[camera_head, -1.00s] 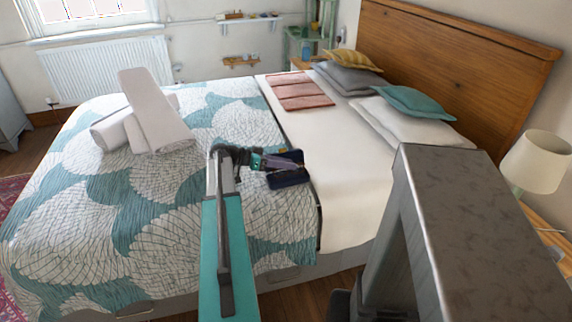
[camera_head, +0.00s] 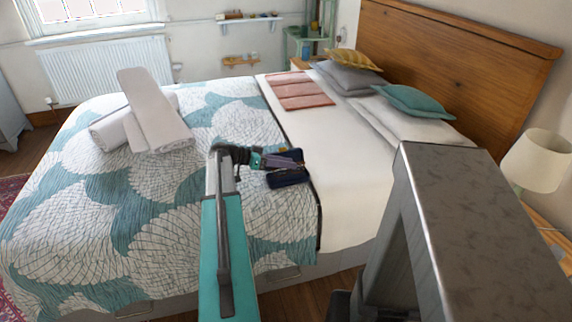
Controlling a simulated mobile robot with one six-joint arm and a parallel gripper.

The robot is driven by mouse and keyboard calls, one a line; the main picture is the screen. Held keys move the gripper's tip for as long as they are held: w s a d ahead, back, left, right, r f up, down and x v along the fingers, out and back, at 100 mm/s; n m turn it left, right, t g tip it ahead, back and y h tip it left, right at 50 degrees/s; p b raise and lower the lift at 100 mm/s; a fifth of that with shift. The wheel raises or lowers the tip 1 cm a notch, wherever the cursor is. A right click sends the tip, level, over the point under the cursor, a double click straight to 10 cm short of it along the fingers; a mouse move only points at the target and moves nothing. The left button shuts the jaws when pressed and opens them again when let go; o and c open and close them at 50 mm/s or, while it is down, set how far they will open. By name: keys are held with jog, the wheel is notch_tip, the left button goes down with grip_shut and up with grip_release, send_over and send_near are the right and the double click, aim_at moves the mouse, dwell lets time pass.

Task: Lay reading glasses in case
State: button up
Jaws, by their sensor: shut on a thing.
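A dark navy glasses case (camera_head: 288,178) lies open on the bed, near the edge of the patterned quilt beside the white sheet. My gripper (camera_head: 296,164) reaches in from the left, right over the case, and hides part of its inside. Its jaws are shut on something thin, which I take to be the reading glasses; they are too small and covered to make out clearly. I cannot tell whether they touch the case.
Rolled and folded white towels (camera_head: 150,120) lie on the quilt (camera_head: 90,200) at left. Folded pink cloths (camera_head: 298,90) and several pillows (camera_head: 412,101) lie beyond the case. A lamp (camera_head: 540,160) stands at far right. White sheet (camera_head: 345,170) right of the case is clear.

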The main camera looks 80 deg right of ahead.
dwell(0.4)
jog(key=o, duration=1.1)
jog(key=b+v, duration=0.1)
jog(key=v, duration=1.2)
jog(key=shift+w, duration=0.3)
jog(key=shift+a+r, duration=0.15)
jog(key=shift+r, duration=0.05)
